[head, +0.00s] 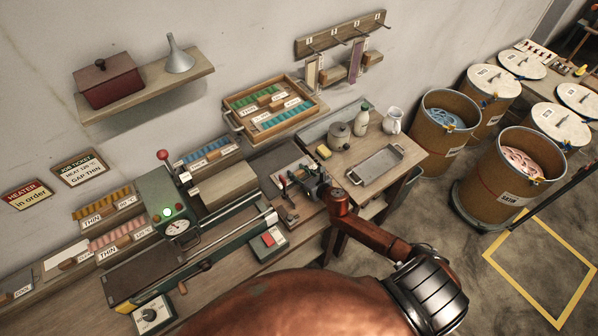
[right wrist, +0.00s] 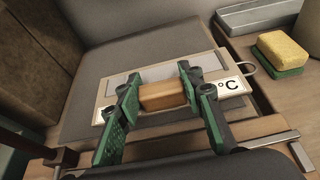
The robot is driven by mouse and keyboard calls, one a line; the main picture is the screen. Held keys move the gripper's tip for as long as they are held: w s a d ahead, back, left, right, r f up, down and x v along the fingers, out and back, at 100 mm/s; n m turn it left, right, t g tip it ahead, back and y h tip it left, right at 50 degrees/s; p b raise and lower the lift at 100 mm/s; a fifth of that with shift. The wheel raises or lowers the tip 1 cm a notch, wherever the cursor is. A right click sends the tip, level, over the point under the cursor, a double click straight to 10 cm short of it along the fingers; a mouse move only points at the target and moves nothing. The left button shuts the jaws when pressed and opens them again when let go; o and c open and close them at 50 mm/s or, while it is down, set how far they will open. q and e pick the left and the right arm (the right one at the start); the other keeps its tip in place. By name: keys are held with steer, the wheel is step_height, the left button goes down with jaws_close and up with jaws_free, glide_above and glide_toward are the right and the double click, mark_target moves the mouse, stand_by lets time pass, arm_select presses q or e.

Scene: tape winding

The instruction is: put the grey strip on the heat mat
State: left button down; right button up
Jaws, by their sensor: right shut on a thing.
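My right gripper (head: 310,184) is shut on a wooden block-like grip (right wrist: 163,95) of a flat pale holder, between its green-padded fingers in the right wrist view (right wrist: 160,98). A light grey strip (right wrist: 128,80) shows on the holder behind the grip. A label ending in "°C" (right wrist: 229,86) shows at its right, the rest hidden by the fingers. The holder is over a dark grey mat (right wrist: 95,60), also seen in the head view (head: 268,163); I cannot tell whether they touch. My left gripper is out of view.
A yellow and green sponge (right wrist: 283,52) lies right of the mat, near a grey pot (head: 339,135) and metal tray (head: 375,164). A green machine with a dial (head: 168,205) stands left. A wooden tray of coloured strips (head: 302,116) is behind. Drums (head: 447,120) stand right.

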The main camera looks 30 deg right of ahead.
steer(key=o, duration=1.4)
steer(key=shift+s+d+r, duration=0.1)
steer(key=shift+s, duration=0.25)
steer(key=v, duration=1.1)
steer(key=shift+s+r, duration=0.1)
steer(key=shift+s, duration=0.05)
